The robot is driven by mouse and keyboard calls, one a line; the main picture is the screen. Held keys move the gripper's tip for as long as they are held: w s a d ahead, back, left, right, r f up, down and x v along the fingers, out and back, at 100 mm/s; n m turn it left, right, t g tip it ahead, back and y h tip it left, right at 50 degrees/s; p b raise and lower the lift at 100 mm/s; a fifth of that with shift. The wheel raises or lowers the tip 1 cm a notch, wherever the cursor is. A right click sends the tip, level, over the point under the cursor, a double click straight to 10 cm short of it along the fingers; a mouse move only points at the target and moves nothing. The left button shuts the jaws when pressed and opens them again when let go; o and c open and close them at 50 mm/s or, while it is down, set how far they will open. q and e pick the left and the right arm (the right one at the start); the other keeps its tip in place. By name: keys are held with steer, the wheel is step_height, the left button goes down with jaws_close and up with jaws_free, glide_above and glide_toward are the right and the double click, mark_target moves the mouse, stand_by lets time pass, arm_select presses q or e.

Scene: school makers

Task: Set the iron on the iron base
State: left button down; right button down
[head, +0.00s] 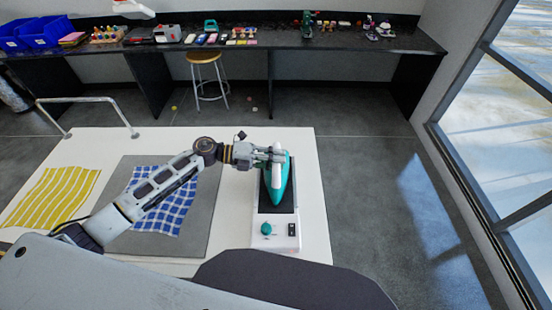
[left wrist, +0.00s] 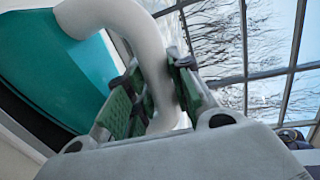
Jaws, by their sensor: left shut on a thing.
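The iron has a teal body (head: 282,187) and a white handle. In the head view it is over the dark plate of the white iron base (head: 277,242), which has a teal knob and a small dark switch in front. My left gripper (head: 276,155) is shut on the iron's handle. In the left wrist view the green finger pads (left wrist: 150,100) are on both sides of the white handle, and the teal body (left wrist: 62,60) is at the left. I cannot tell whether the iron touches the plate. My right gripper is not in view.
The white table (head: 318,215) also holds a grey mat (head: 205,215) with a blue checked cloth (head: 160,215) and a yellow striped cloth (head: 50,198). A metal rail (head: 88,100) stands at its back left. A dark counter with several items and a stool (head: 205,58) are beyond.

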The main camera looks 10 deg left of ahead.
arm_select(q)
steer(key=shift+f, duration=0.2)
stand_by(0.4)
steer(key=c, duration=1.5)
jaws_free()
steer(key=shift+f, duration=0.2)
steer(key=shift+v, duration=5.5)
steer(key=shift+r, duration=0.1)
steer(key=shift+s, duration=0.1)
